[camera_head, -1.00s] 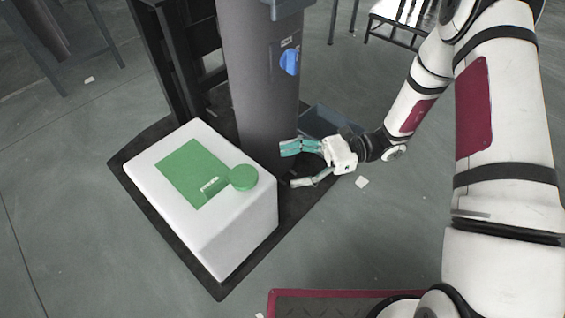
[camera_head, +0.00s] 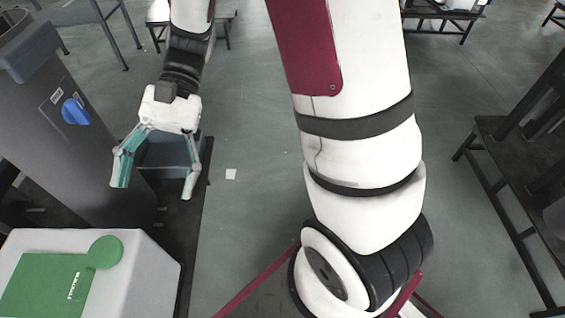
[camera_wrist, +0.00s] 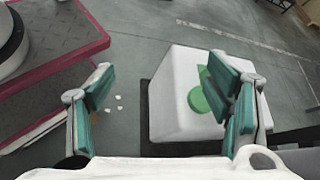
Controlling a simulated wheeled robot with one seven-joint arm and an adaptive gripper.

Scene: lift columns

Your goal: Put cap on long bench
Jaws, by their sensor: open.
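A green round disc (camera_head: 105,252), which looks like the cap, lies on top of a white box (camera_head: 150,270) at the lower left, at the edge of a green panel (camera_head: 45,285). In the wrist view the disc (camera_wrist: 198,99) is partly hidden behind the right finger. My gripper (camera_head: 155,188) is open and empty, in the air beyond the box in the head view. In the wrist view the box (camera_wrist: 172,110) shows between and behind the fingers. A dark bench (camera_head: 490,128) stands at the right edge; I cannot tell whether it is the long bench.
A grey column (camera_head: 60,150) with a blue knob (camera_head: 76,111) stands at the left behind the box. More benches are at the back, one at the top right (camera_head: 440,14). Open floor (camera_head: 250,120) lies in the middle. My arm hides part of the centre.

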